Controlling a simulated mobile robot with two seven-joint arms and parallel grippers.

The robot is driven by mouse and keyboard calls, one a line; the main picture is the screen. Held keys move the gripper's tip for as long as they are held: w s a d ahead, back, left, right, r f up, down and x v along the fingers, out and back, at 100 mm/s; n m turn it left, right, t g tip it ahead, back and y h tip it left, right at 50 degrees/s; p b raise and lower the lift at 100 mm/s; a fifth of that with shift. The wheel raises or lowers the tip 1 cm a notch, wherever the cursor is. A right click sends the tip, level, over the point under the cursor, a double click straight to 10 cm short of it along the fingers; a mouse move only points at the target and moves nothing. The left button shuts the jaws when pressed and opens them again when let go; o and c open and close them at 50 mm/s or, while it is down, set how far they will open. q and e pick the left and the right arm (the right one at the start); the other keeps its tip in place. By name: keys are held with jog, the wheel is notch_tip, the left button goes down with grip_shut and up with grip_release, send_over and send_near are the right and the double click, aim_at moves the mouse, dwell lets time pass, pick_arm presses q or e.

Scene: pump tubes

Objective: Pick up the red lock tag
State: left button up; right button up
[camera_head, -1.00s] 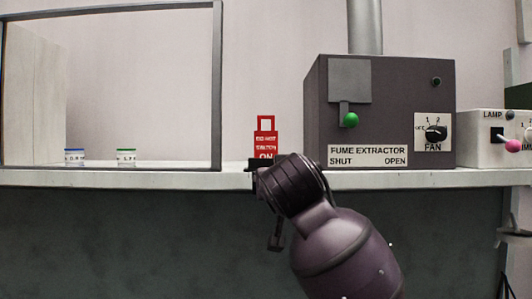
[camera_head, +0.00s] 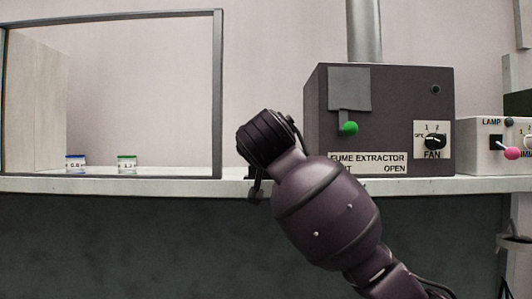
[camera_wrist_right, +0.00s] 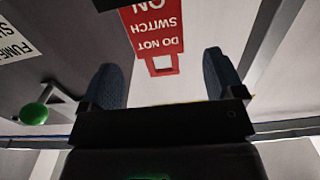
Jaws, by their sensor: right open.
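The red lock tag (camera_wrist_right: 155,32) shows upside down at the top of the right wrist view, with white "DO NOT SWITCH ON" lettering and an open square loop at its lower end. My right gripper (camera_wrist_right: 163,78) is open, with one dark finger on each side of the picture. The loop appears in the gap between the fingers, and nothing is gripped. How far the tag lies from the fingertips I cannot tell. In the head view my right wrist hides the tag and the fingers. My left gripper is not in view.
The dark fume extractor box (camera_head: 400,112) with a green-knobbed lever (camera_head: 348,128) stands right of my wrist. A lamp box (camera_head: 485,160) is further right. A framed enclosure (camera_head: 217,95) with two small jars stands left. The shelf edge (camera_head: 120,185) runs in front.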

jog(key=shift+w+f+p, duration=0.15)
jog(key=shift+w+p, duration=0.15)
jog(key=shift+w, duration=0.9)
jog(key=shift+w+f+p, duration=0.1)
jog(key=shift+w+p, duration=0.15)
jog(key=shift+w, duration=0.95)
jog(key=c, duration=1)
